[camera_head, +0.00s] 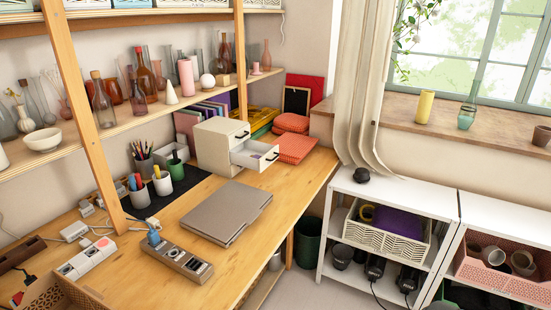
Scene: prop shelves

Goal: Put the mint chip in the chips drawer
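A small cream drawer cabinet (212,148) stands on the wooden desk. One of its drawers (268,159) is pulled out to the right, and a small purplish patch shows inside it. The drawer above it looks shut. I cannot read any label that marks a chips drawer. I cannot make out a mint chip for certain. A grey-brown strip-like tray (170,258) at the desk's front holds small pieces too small to identify, with a blue item (154,237) at its far end. Neither of my grippers is in view.
A closed grey laptop-like slab (226,213) lies before the cabinet. Pen cups (163,184) stand to its left. A wooden shelf post (90,130) rises at the desk's left. Red fabric pieces (294,147) lie behind the open drawer. The desk's right front is clear.

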